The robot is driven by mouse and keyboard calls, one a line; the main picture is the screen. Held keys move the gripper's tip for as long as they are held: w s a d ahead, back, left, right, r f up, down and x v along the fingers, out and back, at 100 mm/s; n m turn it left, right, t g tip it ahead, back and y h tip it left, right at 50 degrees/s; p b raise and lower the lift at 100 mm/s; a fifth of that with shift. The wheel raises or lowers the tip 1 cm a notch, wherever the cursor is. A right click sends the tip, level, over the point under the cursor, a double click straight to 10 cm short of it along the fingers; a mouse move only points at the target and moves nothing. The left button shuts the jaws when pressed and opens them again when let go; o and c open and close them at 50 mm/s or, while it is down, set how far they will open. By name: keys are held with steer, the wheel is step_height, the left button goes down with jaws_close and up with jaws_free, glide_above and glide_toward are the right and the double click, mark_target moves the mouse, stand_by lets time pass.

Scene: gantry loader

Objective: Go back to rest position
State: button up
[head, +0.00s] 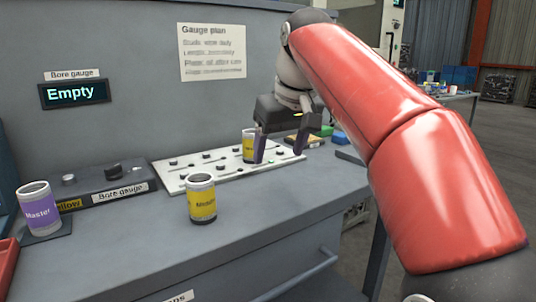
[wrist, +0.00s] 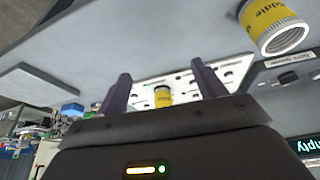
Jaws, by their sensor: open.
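My gripper (head: 281,146) is open above the right part of the white peg board (head: 185,178), its purple-grey fingers pointing down. It also shows in the wrist view (wrist: 162,84), with nothing gripped between the fingers. A yellow-banded cylinder (head: 248,148) stands on the board, just left of the near finger and partly hidden by it. In the wrist view this cylinder (wrist: 162,97) appears between the fingers, beyond them. A second yellow-banded cylinder (head: 202,199) stands upright on the grey bench in front of the board. It is large at the top right of the wrist view (wrist: 270,25).
A purple-banded "Master" cylinder (head: 41,210) stands on a dark pad at left, beside the bore gauge box (head: 104,184). The gauge display (head: 75,93) reads "Empty". A red bin (head: 7,265) edges in at lower left. The bench front (head: 150,252) is clear.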

steer(key=s+d+f+m, duration=0.2)
steer(key=s+d+f, duration=0.2)
steer(key=s+f, duration=0.3)
steer(key=s+d+f+m+t+h, duration=0.1)
steer(key=s+d+f, duration=0.3)
steer(key=s+f, duration=0.4)
steer(key=s+d+f+m+h, duration=0.1)
steer(key=s+d+f, duration=0.4)
steer(key=f, duration=0.6)
steer(key=s+m, duration=0.1)
steer(key=s, duration=0.1)
steer(key=shift+s+m, duration=0.3)
steer(key=shift+r, duration=0.1)
